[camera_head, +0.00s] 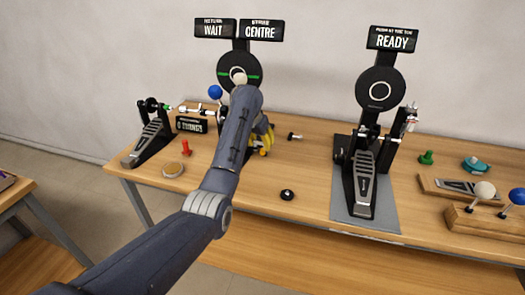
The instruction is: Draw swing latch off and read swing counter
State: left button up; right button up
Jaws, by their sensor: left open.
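The left station has a dark disc (239,69) with green marks, under signs reading WAIT (214,29) and CENTRE (261,31). A small black counter plate (191,125) stands to its left; its text seems to end in "SWINGS", and the digit is too small to read surely. My left arm reaches over the bench, hiding the base of this station. My left gripper (262,140) is open, partly hidden behind my forearm, with yellow parts showing beside it. I cannot tell which part is the swing latch. My right gripper is not in view.
A pedal (147,142) stands at the left. A second pedal (364,182) stands on a grey mat (385,213) below a READY sign (392,39). Small pieces, red (186,148), black (287,195) and green (426,158), stand about. The bench front (290,222) is mostly clear.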

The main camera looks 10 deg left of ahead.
aim_at(263, 150)
pick_arm(q)
jog(key=shift+x, duration=2.65)
jog(key=shift+o, duration=0.4)
grip_shut()
